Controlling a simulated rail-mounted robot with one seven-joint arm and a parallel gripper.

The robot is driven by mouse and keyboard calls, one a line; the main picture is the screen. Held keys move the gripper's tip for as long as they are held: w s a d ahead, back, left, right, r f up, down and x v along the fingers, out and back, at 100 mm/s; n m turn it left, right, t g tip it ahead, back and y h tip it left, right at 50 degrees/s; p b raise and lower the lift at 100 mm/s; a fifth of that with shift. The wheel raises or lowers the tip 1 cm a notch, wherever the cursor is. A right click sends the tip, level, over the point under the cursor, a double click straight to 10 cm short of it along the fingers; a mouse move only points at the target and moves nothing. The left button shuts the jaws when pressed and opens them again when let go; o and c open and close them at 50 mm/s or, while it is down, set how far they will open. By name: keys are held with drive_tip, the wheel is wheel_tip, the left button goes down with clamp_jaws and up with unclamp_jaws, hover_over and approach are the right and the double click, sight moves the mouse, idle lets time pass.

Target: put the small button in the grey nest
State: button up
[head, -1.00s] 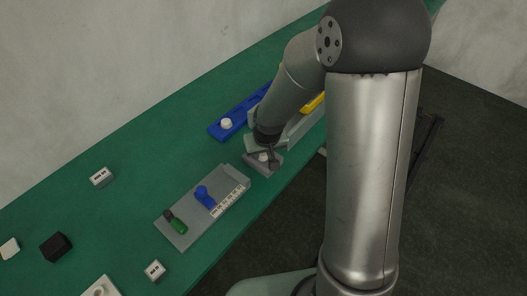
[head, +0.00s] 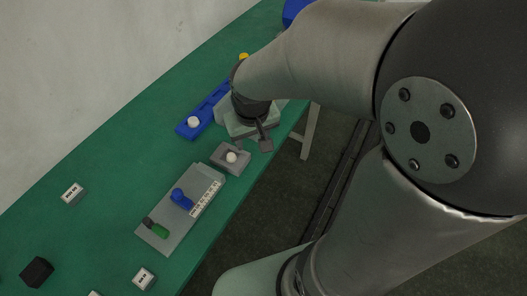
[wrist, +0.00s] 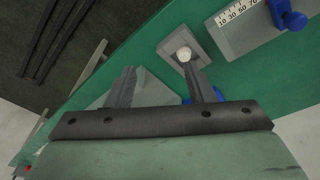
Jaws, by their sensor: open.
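The grey nest (head: 219,160) is a small square block on the green table, near its right edge. A small white button (head: 231,157) sits in its middle. In the wrist view the nest (wrist: 173,47) and the button (wrist: 184,54) show above my right finger. My gripper (head: 259,139) is open and empty, above and behind the nest in the head view and apart from it. In the wrist view my gripper (wrist: 164,85) has its fingers spread wide, with nothing between them.
A blue tray (head: 213,101) holds another white piece (head: 193,122). A grey plate (head: 197,208) with a scale carries a blue knob (head: 181,199) and a green-handled part (head: 156,229). A black cube (head: 37,271) and white labelled blocks (head: 73,193) stand on the left.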

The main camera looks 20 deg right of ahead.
drive_tip(key=s+d+r+g, duration=0.1)
drive_tip(key=s+d+r, duration=0.1)
drive_tip(key=s, duration=1)
drive_tip(key=shift+d+m+g, duration=0.4)
